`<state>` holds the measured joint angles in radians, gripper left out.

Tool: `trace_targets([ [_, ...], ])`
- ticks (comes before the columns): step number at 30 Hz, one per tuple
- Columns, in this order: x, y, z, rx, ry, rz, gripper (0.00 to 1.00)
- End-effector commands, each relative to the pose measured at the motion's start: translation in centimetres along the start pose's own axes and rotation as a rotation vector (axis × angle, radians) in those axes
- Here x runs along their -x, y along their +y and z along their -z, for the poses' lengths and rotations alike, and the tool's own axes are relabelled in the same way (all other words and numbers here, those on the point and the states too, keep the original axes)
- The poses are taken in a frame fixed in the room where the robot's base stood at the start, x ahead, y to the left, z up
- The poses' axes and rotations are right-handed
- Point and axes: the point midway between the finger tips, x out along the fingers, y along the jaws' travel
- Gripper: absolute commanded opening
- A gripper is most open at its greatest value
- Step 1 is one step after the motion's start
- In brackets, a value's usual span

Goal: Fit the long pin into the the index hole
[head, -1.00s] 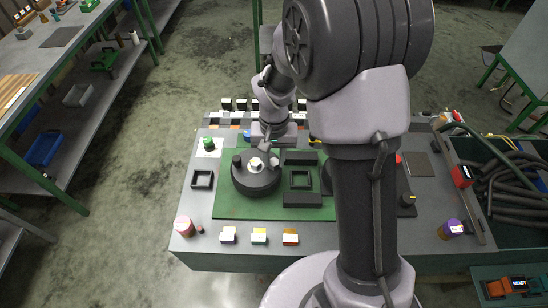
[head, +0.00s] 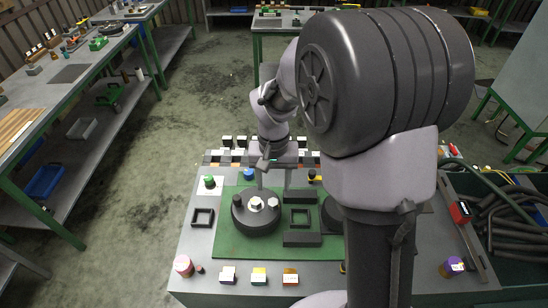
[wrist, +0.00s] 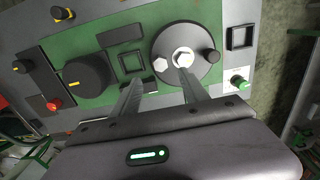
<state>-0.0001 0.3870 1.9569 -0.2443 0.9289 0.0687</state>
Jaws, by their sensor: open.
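A round dark disc (head: 251,222) sits on the green mat (head: 225,240). It carries a pale hex head (head: 256,203) at its middle, a second hex head (head: 273,203) near its right edge, and a dark knob (head: 237,200). In the wrist view the disc (wrist: 187,78) shows the same middle hex head (wrist: 183,57), second hex head (wrist: 160,64) and knob (wrist: 213,56). My gripper (wrist: 160,76) is open and empty, its fingers apart, over the disc's near edge in that view. I cannot make out which part is the long pin, nor the index hole.
Dark square frames (head: 202,217) and a dark block (head: 302,239) stand around the disc. A green button (head: 209,181) is at the back left.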

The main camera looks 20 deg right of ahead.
Motion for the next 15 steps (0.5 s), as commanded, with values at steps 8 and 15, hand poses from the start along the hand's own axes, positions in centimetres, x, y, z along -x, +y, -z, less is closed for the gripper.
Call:
trace_targets([
  [8, 8.1, 0.1, 0.1, 0.000, 0.002, 0.001, 0.52],
  [15, 9.8, 0.1, 0.0, 0.001, -0.001, -0.001, 0.52],
])
